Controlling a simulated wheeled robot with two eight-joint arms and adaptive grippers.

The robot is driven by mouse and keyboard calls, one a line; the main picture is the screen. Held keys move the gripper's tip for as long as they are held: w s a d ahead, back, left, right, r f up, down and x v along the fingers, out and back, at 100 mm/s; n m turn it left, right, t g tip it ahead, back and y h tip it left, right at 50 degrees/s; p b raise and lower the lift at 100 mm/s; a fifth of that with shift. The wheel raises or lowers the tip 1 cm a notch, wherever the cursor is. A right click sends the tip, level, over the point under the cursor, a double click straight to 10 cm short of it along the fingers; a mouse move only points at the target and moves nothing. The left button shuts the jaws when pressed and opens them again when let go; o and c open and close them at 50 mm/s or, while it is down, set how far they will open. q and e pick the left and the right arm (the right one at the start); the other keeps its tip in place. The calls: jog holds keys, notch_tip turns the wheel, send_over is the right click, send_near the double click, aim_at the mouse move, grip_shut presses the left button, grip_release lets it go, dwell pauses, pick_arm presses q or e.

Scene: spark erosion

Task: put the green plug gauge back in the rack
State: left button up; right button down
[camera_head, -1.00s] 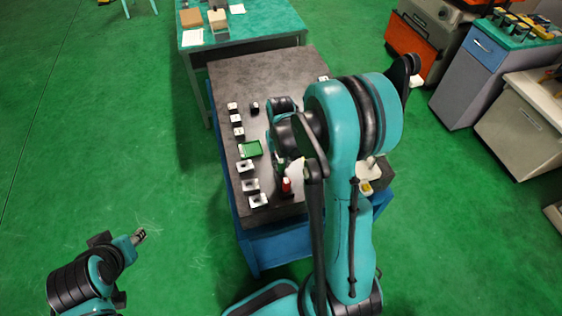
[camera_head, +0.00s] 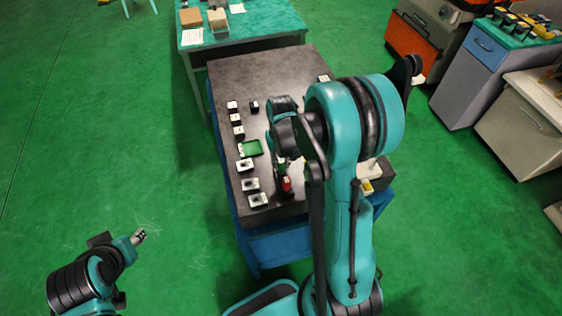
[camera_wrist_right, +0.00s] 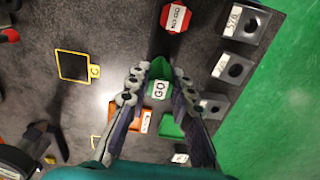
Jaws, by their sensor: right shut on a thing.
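My right gripper (camera_wrist_right: 158,92) is shut on the green plug gauge (camera_wrist_right: 160,83), whose face reads GO, in the right wrist view. In the head view, a small bit of green shows by my right gripper (camera_head: 282,164), which my arm mostly hides. A red gauge (camera_wrist_right: 175,17) marked NO GO stands ahead of the held gauge; it also shows in the head view (camera_head: 286,185). The rack cannot be made out clearly; dark parts show beneath the red gauge. My left gripper (camera_head: 139,236) is far from the table, too small to read.
A green tray (camera_head: 252,148) and several pale blocks with holes (camera_head: 258,199) line the table's left side. In the right wrist view, an orange tray (camera_wrist_right: 122,118) lies below the gripper, and a yellow-edged dark square (camera_wrist_right: 73,65) lies left.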

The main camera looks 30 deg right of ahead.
jog(key=shift+f+b, duration=0.8)
jog(key=shift+f, duration=0.15)
dwell(0.5)
jog(key=c, duration=1.3)
grip_release()
jog(key=shift+o, duration=0.2)
notch_tip(320, 180, up, 12)
jog(key=shift+r, duration=0.1)
jog(key=s+a+f+n+t+b, duration=0.2)
jog(key=s+a+f+t+b, duration=0.5)
jog(key=b, duration=0.7)
jog(key=s+a+f, duration=0.2)
jog(key=s+a, duration=0.1)
jog(key=s, duration=0.1)
jog(key=shift+a+f+n, duration=0.3)
jog(key=shift+f+n, duration=0.1)
